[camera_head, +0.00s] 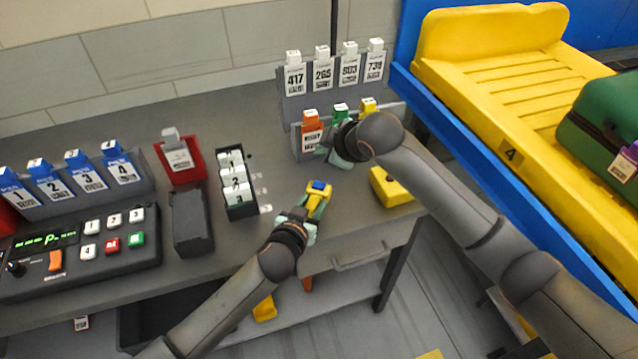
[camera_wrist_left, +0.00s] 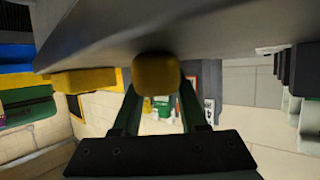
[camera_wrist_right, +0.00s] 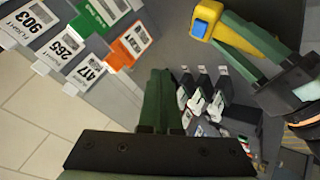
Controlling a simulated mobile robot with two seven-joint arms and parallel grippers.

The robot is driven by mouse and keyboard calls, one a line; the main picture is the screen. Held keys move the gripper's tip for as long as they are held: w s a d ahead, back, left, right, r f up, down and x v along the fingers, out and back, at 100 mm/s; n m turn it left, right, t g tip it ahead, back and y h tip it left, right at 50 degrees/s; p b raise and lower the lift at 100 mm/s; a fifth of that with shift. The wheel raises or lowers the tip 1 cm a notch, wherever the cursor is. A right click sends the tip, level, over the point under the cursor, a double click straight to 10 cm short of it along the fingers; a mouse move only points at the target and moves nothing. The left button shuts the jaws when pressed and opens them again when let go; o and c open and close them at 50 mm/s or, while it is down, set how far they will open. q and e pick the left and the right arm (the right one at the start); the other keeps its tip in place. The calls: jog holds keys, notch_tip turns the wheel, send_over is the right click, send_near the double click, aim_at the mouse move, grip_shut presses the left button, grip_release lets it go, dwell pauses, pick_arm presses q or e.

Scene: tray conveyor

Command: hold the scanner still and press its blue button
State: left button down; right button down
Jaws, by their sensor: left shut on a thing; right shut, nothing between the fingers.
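The yellow scanner (camera_head: 317,199) is held over the front part of the grey table, its blue button (camera_head: 319,185) facing up. My left gripper (camera_head: 310,208) is shut on the scanner; the left wrist view shows the scanner's rounded yellow end (camera_wrist_left: 157,74) between the fingers. The right wrist view also shows the scanner (camera_wrist_right: 209,14) and the blue button (camera_wrist_right: 199,29) at upper right. My right gripper (camera_head: 334,152) is shut and empty, behind and slightly right of the scanner, apart from the button. Its green fingers (camera_wrist_right: 160,98) are together.
A tag rack (camera_head: 296,112) with numbered and coloured tags stands behind my right gripper. A yellow block (camera_head: 391,188) lies to the right of the scanner. A black holder (camera_head: 240,207) with white tags is to the left. The yellow tray (camera_head: 480,72) is at right.

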aim_at(323, 188)
notch_tip(323, 188, down, 7)
jog(key=shift+f, duration=0.2)
jog(key=shift+f, duration=0.1)
dwell(2.1)
jog(key=shift+f, duration=0.3)
jog(key=shift+f, duration=0.45)
dwell(0.8)
jog(key=shift+r, duration=0.85)
jog(key=shift+r, duration=0.1)
jog(key=shift+r, duration=2.45)
